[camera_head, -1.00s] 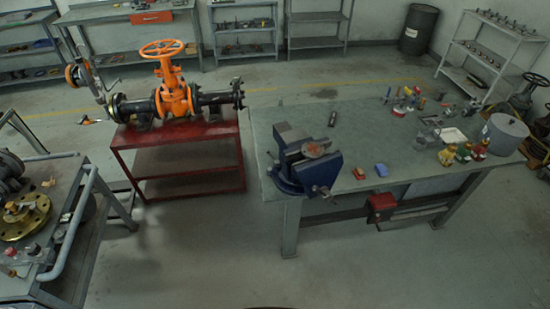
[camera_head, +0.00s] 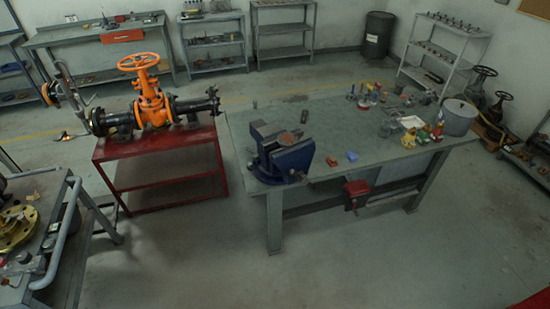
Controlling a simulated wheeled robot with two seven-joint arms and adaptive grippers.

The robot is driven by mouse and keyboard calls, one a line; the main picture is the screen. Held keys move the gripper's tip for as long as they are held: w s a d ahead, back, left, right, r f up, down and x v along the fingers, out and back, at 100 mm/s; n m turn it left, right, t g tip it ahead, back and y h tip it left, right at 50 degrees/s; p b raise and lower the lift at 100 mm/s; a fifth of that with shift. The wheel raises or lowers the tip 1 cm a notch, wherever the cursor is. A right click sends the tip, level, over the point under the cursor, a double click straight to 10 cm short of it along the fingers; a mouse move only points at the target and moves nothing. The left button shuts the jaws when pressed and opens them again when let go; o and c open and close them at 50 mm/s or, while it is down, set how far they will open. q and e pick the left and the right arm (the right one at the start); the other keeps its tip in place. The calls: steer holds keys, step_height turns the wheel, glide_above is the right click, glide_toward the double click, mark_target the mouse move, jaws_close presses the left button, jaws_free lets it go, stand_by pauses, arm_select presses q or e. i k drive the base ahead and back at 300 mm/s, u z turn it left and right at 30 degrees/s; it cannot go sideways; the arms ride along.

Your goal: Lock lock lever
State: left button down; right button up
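An orange gate valve (camera_head: 152,105) with an orange handwheel (camera_head: 139,62) sits in a dark pipe assembly on a red stand (camera_head: 160,160), left of centre. A lever-like metal part (camera_head: 68,85) rises at the left end of the pipe; I cannot tell whether it is the lock lever. Neither of my grippers shows in the head view.
A grey workbench (camera_head: 340,125) carries a blue vise (camera_head: 280,155), small coloured items and a grey pot (camera_head: 458,117). A cart with a brass flange (camera_head: 16,228) stands at the left. Shelves line the back wall. The floor (camera_head: 240,275) in front is clear.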

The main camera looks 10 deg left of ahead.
mark_target(256, 156)
steer(key=z, duration=0.4)
steer(key=k, duration=0.85)
steer(key=u, duration=0.2)
steer(key=i, duration=0.45)
steer(key=u, duration=1)
steer(key=i, duration=1.3)
steer(key=z, duration=0.65)
steer(key=i, duration=0.35)
steer(key=z, duration=0.45)
